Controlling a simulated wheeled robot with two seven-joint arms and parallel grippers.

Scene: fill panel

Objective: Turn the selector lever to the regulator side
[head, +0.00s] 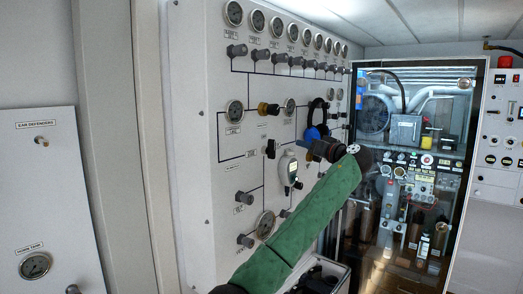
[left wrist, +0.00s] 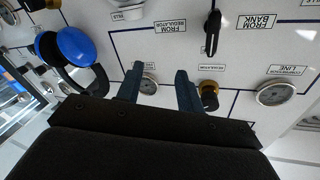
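The selector lever (left wrist: 212,32) is a black handle on the white panel, between the labels FROM REGULATOR (left wrist: 171,26) and FROM BANK (left wrist: 256,22). It stands roughly upright in the left wrist view, pointing clearly at neither label. It also shows in the head view (head: 270,148) as a small black handle. My left gripper (left wrist: 158,78) is open and empty, its two dark fingers apart in front of the panel. In the head view, my left gripper (head: 309,150) is to the right of the lever, apart from it. My right gripper is in neither view.
Blue ear defenders (left wrist: 66,45) with a black band hang beside my left gripper. A brass regulator knob (left wrist: 208,94) and a gauge (left wrist: 275,94) are nearby. A glass-fronted cabinet (head: 352,100) stands behind.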

